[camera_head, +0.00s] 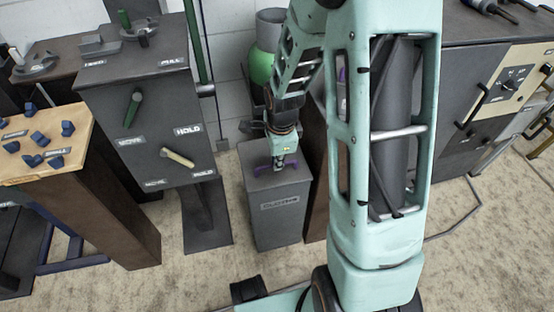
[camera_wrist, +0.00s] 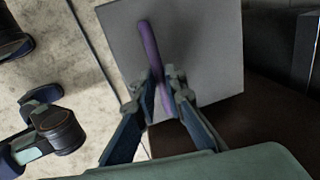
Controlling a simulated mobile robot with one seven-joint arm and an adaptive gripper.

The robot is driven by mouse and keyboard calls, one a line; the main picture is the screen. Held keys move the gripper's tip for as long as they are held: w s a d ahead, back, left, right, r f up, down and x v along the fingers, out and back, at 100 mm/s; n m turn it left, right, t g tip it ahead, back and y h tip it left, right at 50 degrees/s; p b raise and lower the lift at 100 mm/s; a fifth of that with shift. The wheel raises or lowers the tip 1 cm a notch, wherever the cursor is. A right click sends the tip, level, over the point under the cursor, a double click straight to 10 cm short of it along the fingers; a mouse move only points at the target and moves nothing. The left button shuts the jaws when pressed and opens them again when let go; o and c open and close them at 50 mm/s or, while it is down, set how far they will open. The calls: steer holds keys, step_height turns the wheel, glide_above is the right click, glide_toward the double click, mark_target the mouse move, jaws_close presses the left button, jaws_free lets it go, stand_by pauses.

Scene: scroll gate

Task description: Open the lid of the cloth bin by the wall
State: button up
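The cloth bin (camera_head: 279,217) is a grey upright box with a label on its front, standing on the floor by the wall. Its flat grey lid (camera_head: 291,175) lies down on the box and bears a purple bar handle (camera_head: 263,168). My gripper (camera_head: 278,165) reaches down to the lid from above. In the wrist view the lid (camera_wrist: 210,50) fills the upper middle, and the fingers of my gripper (camera_wrist: 165,84) come together on both sides of the purple handle (camera_wrist: 149,45), near its lower end. The fingertips partly hide the handle there.
A dark cabinet (camera_head: 150,105) with levers stands left of the bin, beside a wooden table (camera_head: 88,165) holding blue knobs. A brown panel (camera_head: 314,160) stands close right of the bin. A green cylinder (camera_head: 261,66) is behind. Carpet (camera_head: 190,270) in front is partly free.

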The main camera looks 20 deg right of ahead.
jaws_close()
